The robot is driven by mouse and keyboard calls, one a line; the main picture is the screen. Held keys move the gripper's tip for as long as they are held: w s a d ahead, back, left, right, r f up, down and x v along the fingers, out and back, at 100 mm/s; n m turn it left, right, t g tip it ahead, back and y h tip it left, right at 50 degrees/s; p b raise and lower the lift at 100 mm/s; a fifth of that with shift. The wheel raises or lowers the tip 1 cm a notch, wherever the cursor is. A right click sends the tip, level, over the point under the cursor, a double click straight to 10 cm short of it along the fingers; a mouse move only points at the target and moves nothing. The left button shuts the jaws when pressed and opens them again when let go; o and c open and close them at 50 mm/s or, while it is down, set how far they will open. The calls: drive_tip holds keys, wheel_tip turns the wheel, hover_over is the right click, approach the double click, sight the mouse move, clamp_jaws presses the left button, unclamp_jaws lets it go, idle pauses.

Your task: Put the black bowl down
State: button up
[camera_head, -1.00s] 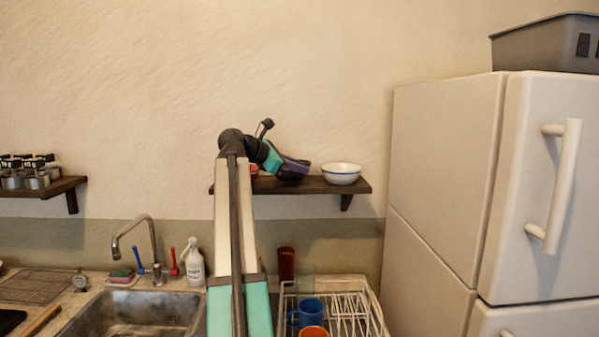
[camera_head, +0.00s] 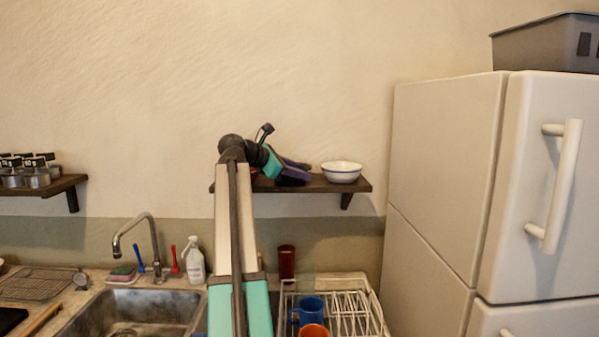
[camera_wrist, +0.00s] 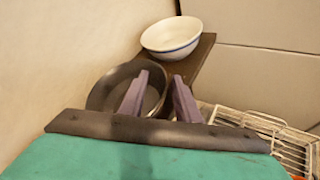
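The black bowl (camera_wrist: 103,92) shows in the wrist view against the wall, at the shelf beside the white bowl. It looks roughly level and appears to rest on the shelf, though its underside is hidden. My gripper (camera_wrist: 160,80) is open, with two purple fingers apart. The left finger overlaps the bowl's inside and the right finger is outside its near right rim. In the head view my gripper (camera_head: 296,170) is low over the wooden shelf (camera_head: 325,186), and the bowl is mostly hidden there by the fingers.
A white bowl with a blue band (camera_head: 341,172) stands on the shelf's right end; it also shows in the wrist view (camera_wrist: 172,36). Something red is partly hidden behind my arm on the shelf's left. A dish rack (camera_head: 350,308) with cups is below. A fridge (camera_head: 450,180) stands right.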

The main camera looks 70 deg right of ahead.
drive_tip(key=b+v, duration=0.1)
drive_tip(key=v, duration=1.1)
drive_tip(key=shift+b, duration=0.3)
drive_tip(key=shift+s, duration=0.1)
idle(0.3)
